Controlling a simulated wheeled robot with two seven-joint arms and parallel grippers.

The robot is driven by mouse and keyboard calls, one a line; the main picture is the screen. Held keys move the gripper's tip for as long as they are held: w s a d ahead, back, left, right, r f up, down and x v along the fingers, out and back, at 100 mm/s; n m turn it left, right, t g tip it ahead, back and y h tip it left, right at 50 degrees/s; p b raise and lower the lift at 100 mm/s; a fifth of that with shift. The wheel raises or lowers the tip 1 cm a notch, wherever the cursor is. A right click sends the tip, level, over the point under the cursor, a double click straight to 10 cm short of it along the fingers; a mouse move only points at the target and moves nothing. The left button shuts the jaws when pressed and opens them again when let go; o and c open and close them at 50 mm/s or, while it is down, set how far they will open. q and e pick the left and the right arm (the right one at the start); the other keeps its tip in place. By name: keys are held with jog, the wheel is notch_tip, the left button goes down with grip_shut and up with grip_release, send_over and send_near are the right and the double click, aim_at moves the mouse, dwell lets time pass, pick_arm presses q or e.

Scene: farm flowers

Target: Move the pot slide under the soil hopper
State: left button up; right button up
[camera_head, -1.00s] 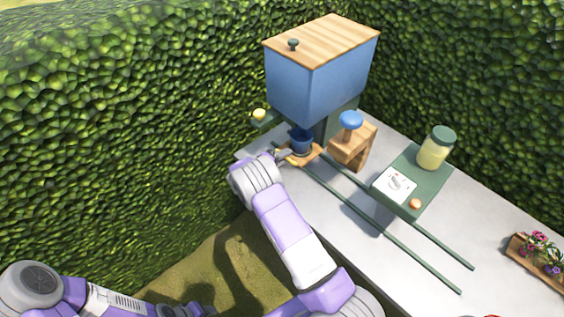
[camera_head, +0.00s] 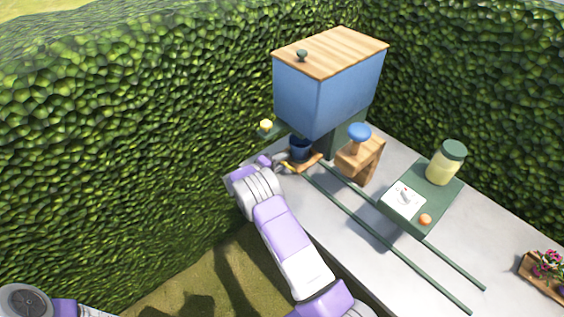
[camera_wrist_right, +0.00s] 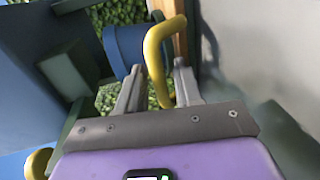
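The pot slide (camera_head: 304,164) is a small wooden carriage at the far left end of two dark green rails. A blue pot (camera_head: 300,150) stands upright on it. The blue soil hopper (camera_head: 329,90) with a wooden lid stands above, its lower edge close over the pot. My right gripper (camera_head: 280,160) is at the slide's near left side. In the right wrist view its fingers (camera_wrist_right: 159,82) are close together around a curved yellow handle (camera_wrist_right: 156,52). The blue pot (camera_wrist_right: 122,48) lies just beyond. My left gripper is not in view.
The green rails (camera_head: 400,257) run toward the lower right. Beside them stand a wooden stand with a blue knob (camera_head: 359,133) and a green platform (camera_head: 437,207) with a jar (camera_head: 446,162). A flower planter (camera_head: 545,270) sits far right. A hedge closes the back.

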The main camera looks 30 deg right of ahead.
jog(key=shift+s, duration=0.1)
jog(key=p+v, duration=0.1)
jog(key=v, duration=0.6)
jog(key=shift+a, duration=0.25)
jog(key=shift+r, duration=0.1)
